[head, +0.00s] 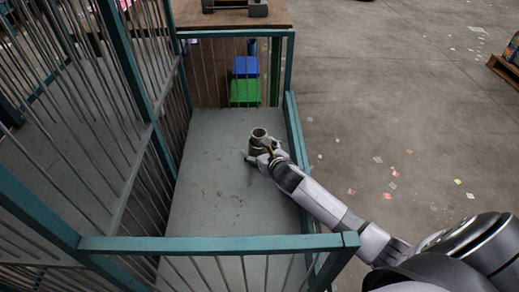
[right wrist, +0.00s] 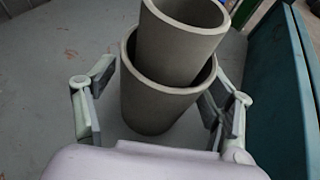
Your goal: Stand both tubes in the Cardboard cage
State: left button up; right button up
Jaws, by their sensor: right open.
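Two grey tubes stand upright on the grey floor of a teal-framed cage (head: 205,243), by its right side. In the right wrist view the upper tube (right wrist: 177,45) rises out of the mouth of the wider lower tube (right wrist: 155,103) and appears to stand inside it. In the head view they show as one small grey stack (head: 259,135). My right gripper (head: 259,153) reaches over the cage's right side; it is open, with its fingers on either side of the lower tube, seemingly apart from it. The tubes' bases are partly hidden. My left gripper is out of view.
Barred panels (head: 75,100) stand along the left. A teal rail (right wrist: 276,90) runs close right of my right gripper. Blue (head: 245,67) and green (head: 244,92) boxes are beyond the far bars. The cage floor (head: 205,205) nearer the front is clear.

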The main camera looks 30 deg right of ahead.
aim_at(263, 152)
jog(key=shift+r, duration=0.1)
jog(key=shift+s+r, duration=0.15)
jog(key=p+v, duration=0.1)
jog(key=v, duration=0.2)
jog(key=shift+p, duration=0.3)
jog(key=v, duration=0.2)
jog(key=shift+s+r+p, duration=0.15)
jog(key=shift+s+p, duration=0.2)
jog(key=shift+p, duration=0.05)
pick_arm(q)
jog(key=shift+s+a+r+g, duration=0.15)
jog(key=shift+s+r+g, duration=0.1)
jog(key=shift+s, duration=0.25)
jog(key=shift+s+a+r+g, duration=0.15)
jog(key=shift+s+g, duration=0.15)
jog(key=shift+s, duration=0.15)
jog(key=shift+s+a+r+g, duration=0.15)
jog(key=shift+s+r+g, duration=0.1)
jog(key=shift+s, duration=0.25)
pick_arm(e)
jog(key=shift+s+r, duration=0.25)
jog(key=shift+s, duration=0.45)
jog(key=shift+c, duration=0.3)
